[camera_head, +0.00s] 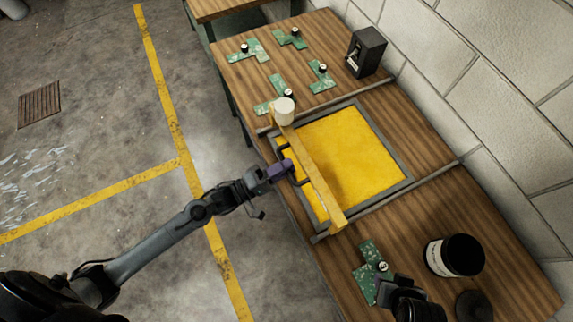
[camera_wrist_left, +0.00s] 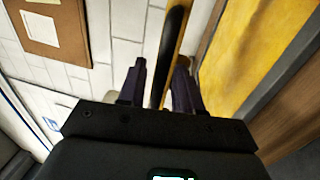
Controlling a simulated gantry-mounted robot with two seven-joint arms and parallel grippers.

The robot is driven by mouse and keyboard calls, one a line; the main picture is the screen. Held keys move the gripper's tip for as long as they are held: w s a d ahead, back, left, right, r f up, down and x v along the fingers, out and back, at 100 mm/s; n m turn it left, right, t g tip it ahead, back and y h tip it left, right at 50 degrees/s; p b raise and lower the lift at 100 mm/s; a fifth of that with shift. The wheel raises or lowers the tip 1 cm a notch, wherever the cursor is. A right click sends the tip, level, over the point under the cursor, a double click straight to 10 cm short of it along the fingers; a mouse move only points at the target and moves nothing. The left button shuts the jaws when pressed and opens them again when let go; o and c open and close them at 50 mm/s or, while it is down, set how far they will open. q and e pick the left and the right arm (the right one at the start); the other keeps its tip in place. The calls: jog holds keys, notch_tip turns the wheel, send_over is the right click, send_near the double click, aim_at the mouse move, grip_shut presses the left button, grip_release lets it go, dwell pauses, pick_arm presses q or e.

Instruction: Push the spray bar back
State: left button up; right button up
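The spray bar (camera_head: 315,178) is a long yellowish bar with a white cylinder (camera_head: 284,110) at its far end. It lies across the left part of a yellow panel in a grey frame (camera_head: 385,145). A dark handle shows on its left side. My left gripper (camera_head: 288,168) is at this handle. In the left wrist view my left gripper's fingers (camera_wrist_left: 157,88) are apart, with the dark handle (camera_wrist_left: 171,50) between them, nearer the right finger; contact is unclear. My right gripper (camera_head: 404,300) is dark, at the bottom edge, its fingers not clear.
Green circuit pieces with dark knobs (camera_head: 288,38) lie on the far wooden bench, and others (camera_head: 370,265) on the near part. A black box (camera_head: 366,52) stands by the wall. A black jar with a white label (camera_head: 455,255) and a dark round object (camera_head: 474,306) are at the near right.

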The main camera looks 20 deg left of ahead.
pick_arm(q)
jog(key=shift+w+d, duration=0.25)
jog(key=shift+w, duration=0.1)
grip_shut()
jog(key=shift+w, duration=0.1)
